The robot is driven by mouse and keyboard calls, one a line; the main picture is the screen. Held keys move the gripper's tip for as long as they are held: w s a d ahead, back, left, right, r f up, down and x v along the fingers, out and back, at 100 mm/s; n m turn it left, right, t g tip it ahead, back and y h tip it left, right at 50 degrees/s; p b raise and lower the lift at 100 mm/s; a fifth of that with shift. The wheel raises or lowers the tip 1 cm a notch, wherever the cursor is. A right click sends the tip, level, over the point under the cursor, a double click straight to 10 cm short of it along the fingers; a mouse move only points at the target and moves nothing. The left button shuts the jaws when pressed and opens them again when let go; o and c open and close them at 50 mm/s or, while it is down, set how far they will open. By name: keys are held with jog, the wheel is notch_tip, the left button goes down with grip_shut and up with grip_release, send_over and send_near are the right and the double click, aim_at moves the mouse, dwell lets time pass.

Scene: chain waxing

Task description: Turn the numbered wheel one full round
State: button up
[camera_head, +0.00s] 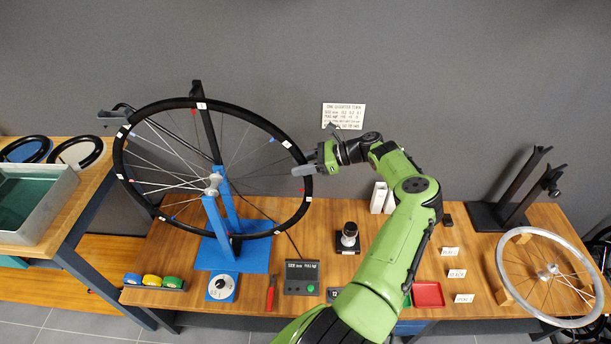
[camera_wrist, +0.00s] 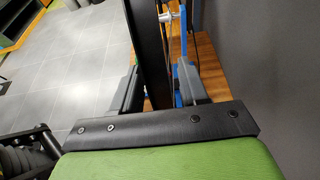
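The numbered wheel (camera_head: 119,165) is a large black-rimmed wheel with white labels on its rim and thin spokes. It stands upright in a blue stand (camera_head: 228,252) on the bench. My gripper (camera_head: 304,170) is at the right side of the rim. In the wrist view the black rim (camera_wrist: 149,50) runs between the two fingers of my gripper (camera_wrist: 158,88). The fingers are apart, with narrow gaps showing beside the rim, so it looks open around the rim and not clamped. Small red and blue marks show among the spokes.
A dial box (camera_head: 221,288), a red-handled tool (camera_head: 270,293) and a grey display box (camera_head: 301,277) lie along the bench front. A sign (camera_head: 344,115) is on the wall. My arm crosses the bench's middle.

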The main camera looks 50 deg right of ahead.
jog(key=o, duration=0.3)
jog(key=shift+a+r, duration=0.1)
jog(key=shift+r, duration=0.1)
jog(key=p+v, duration=0.1)
jog(key=v, duration=0.9)
